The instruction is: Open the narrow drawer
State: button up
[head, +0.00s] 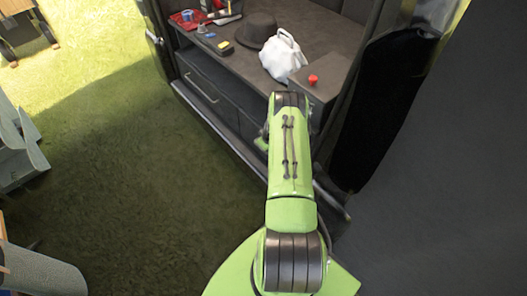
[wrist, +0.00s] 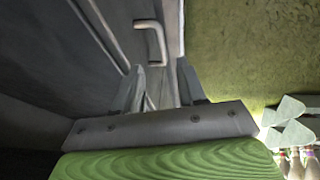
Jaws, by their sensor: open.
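A dark drawer unit sits under the shelf of the open vehicle bay in the head view. A wide drawer front (head: 205,85) with a light bar handle (head: 200,90) shows at its left. The fronts farther right are partly hidden behind my arm, so I cannot make out the narrow drawer there. In the wrist view a pale bent handle (wrist: 156,38) stands out from a dark panel (wrist: 115,18), and I cannot tell which drawer it belongs to. My gripper (wrist: 160,72) is open and empty, its fingertips short of that handle. In the head view my arm hides most of it.
The shelf (head: 318,40) holds a hat (head: 257,30), a white bag (head: 283,57), a red tray (head: 187,19) and small tools. A box with a red knob (head: 313,79) stands at its right. A dark side wall (head: 430,180) stands close on the right.

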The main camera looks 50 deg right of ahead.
jog(key=b+x, duration=0.4)
jog(key=x, duration=0.5)
jog(key=shift+w+d+f, duration=0.1)
jog(key=shift+w+f, duration=0.05)
jog(key=shift+f, duration=0.2)
grip_shut()
